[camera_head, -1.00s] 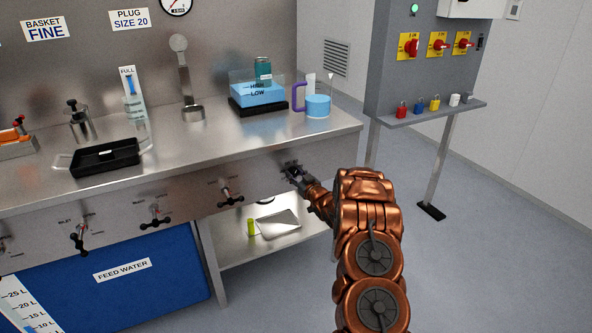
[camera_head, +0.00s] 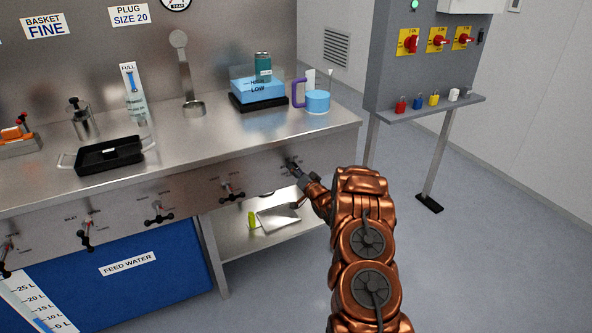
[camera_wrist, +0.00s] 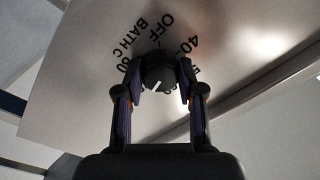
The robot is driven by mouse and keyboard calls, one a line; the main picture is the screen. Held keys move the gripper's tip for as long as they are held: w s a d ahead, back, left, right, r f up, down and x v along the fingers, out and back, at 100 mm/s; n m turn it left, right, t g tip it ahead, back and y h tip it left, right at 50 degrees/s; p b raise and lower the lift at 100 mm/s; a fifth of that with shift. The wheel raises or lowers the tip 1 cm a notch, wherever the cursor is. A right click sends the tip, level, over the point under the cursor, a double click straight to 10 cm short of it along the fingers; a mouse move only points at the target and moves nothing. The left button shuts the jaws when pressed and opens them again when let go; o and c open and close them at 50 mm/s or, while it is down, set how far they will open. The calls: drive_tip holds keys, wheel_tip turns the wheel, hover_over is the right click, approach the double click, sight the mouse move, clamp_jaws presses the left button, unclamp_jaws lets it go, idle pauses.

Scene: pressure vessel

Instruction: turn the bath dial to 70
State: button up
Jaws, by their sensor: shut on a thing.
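The bath dial (camera_wrist: 158,75) is a small dark round knob with a white pointer line, on the steel panel. In the wrist view it sits between the two fingers of my gripper (camera_wrist: 160,88), which is shut on it. The white line lies at the dial's near edge and slants toward the lower left. OFF is printed beyond the dial, 40 to its upper right, and BATH C to its upper left. Other marks are covered by the fingers. In the head view my gripper (camera_head: 298,171) reaches the panel's right end.
Several black valve handles, one of them here (camera_head: 231,191), line the panel to the left. A lower shelf (camera_head: 235,262) is beneath. Floor at right is clear.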

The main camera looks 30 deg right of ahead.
drive_tip(key=shift+m, duration=0.6)
drive_tip(key=o, duration=1.1)
drive_tip(key=shift+o, duration=0.2)
drive_tip(key=s, duration=1.2)
drive_tip(key=shift+a+f, duration=0.2)
drive_tip(key=shift+a, duration=0.1)
